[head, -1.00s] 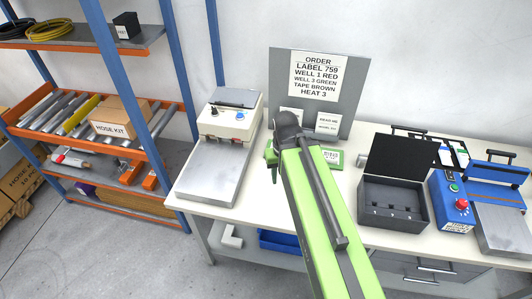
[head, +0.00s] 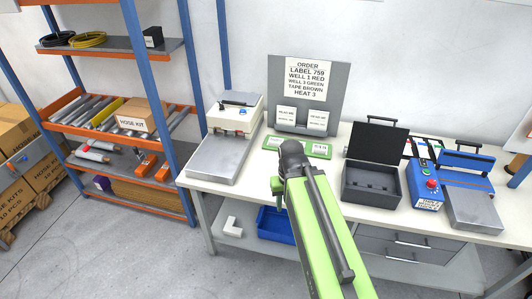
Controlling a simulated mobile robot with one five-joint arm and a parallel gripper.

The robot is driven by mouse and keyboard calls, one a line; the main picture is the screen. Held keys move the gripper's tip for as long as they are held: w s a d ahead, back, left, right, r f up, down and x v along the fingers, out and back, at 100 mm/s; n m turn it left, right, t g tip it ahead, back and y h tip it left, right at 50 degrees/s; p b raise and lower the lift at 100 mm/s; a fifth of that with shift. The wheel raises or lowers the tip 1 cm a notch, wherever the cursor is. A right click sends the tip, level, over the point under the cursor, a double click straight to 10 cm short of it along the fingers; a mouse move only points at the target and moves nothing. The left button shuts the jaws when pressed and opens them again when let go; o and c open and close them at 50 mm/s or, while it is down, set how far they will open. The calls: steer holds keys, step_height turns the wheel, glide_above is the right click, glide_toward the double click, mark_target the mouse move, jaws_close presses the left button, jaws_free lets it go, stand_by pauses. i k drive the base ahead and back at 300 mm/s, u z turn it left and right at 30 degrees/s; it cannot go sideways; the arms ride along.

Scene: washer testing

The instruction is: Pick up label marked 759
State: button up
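A grey board (head: 340,75) stands at the back of the bench with an order sheet (head: 307,80) reading label 759, well 1 red, well 3 green, tape brown, heat 3. Two white cards (head: 286,115) (head: 318,120) rest on its lower ledge, with print too small to read. A green strip (head: 290,154) with pale labels lies on the bench in front of the board; I cannot read which is 759. My green arm reaches up from the bottom, and my gripper (head: 277,185) is in front of the bench, mostly hidden behind the arm's dark joint.
A grey-plated machine (head: 216,158) stands left on the white bench (head: 245,195). An open black case (head: 372,186), a blue control box (head: 426,180) and a blue machine (head: 474,208) stand right. A blue bin (head: 277,222) sits below. A shelf rack (head: 150,165) is at left.

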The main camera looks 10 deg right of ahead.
mark_target(275, 140)
steer(key=z, duration=0.2)
steer(key=i, duration=0.9)
steer(key=u, duration=0.15)
steer(key=k, duration=1.2)
steer(key=u, duration=0.55)
steer(key=i, duration=0.4)
steer(key=u, duration=0.5)
steer(key=i, duration=1.5)
steer(key=u, duration=0.05)
